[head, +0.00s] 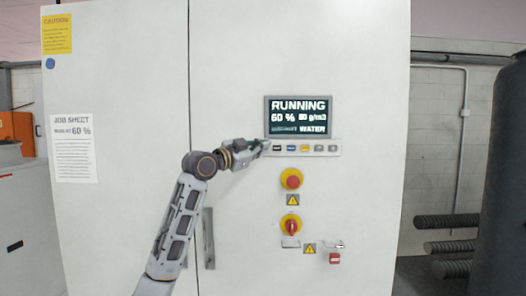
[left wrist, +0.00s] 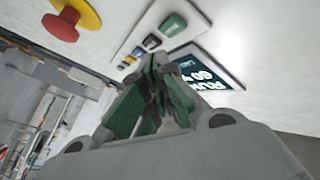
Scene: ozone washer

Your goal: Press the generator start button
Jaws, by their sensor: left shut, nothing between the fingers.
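The control panel has a button strip (head: 311,153) under a lit display (head: 298,118) that reads RUNNING, 60 % and WATER. The leftmost button (head: 277,148) looks dark in the head view and appears as a green button (left wrist: 172,25) in the left wrist view. The button labels are too small to read. My left gripper (head: 264,146) is shut and empty, its tips at the left end of the strip beside that button. In the left wrist view its closed fingers (left wrist: 160,75) lie below the green button in the picture. I cannot tell if they touch the panel. My right gripper is not in view.
Below the strip are a red emergency knob (head: 292,179) on yellow, a red rotary switch (head: 291,227) and a red padlock (head: 335,258). A job sheet (head: 74,148) showing 60 % hangs at left. A dark tank (head: 502,180) stands at right.

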